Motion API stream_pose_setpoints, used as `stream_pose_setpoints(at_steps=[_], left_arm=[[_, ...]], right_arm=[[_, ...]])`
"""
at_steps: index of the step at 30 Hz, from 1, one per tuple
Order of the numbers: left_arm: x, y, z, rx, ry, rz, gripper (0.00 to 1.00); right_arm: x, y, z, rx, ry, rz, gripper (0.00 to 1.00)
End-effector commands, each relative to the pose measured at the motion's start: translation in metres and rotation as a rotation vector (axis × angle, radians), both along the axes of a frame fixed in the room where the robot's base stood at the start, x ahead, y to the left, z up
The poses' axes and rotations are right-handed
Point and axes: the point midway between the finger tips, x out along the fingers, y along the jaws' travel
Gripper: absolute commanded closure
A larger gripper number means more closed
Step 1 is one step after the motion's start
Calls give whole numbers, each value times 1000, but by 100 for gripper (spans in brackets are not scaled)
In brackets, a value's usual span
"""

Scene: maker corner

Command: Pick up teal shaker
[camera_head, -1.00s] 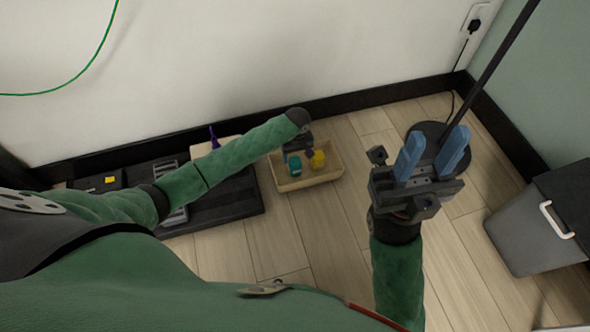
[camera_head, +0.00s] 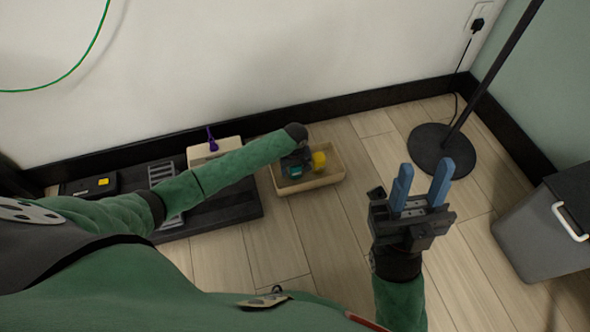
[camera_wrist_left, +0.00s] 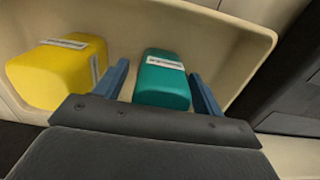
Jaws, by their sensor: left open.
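The teal shaker (camera_wrist_left: 162,80) lies in a cream tray (camera_wrist_left: 225,30), with a pale label on it. In the left wrist view it sits between the two blue fingers of my left gripper (camera_wrist_left: 162,90), which is open around it; gaps show on both sides. In the head view only a bit of the teal shaker (camera_head: 295,171) shows under my left gripper (camera_head: 292,168), which hides the rest. My right gripper (camera_head: 423,185) is open and empty, raised over the floor on the right.
A yellow shaker (camera_wrist_left: 60,72) is in the same tray, left of the teal one in the wrist view. A dark low platform (camera_head: 235,200) lies left of the tray. A lamp base (camera_head: 430,145) and grey bin (camera_head: 540,235) stand right. Floor before the tray is clear.

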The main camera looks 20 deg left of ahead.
Motion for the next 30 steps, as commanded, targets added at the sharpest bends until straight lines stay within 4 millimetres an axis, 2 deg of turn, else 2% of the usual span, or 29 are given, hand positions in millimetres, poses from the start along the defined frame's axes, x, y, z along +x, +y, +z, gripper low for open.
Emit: stream_pose_setpoints(at_steps=[2, 10, 18, 23, 26, 30], left_arm=[[0, 0, 0, 0, 0, 0, 31], [0, 0, 0, 0, 0, 0, 81], [0, 0, 2, 0, 0, 0, 81], [0, 0, 13, 0, 0, 0, 81], [0, 0, 26, -1, 1, 0, 81], [-1, -2, 50, -1, 0, 0, 81]], right_arm=[[0, 0, 1, 0, -3, -1, 64], [0, -1, 2, 4, -8, -2, 64], [1, -1, 4, 10, -8, -4, 64], [0, 0, 13, 14, -15, -2, 64], [-1, 1, 27, 20, -36, 5, 64], [1, 5, 69, 50, -132, 22, 64]])
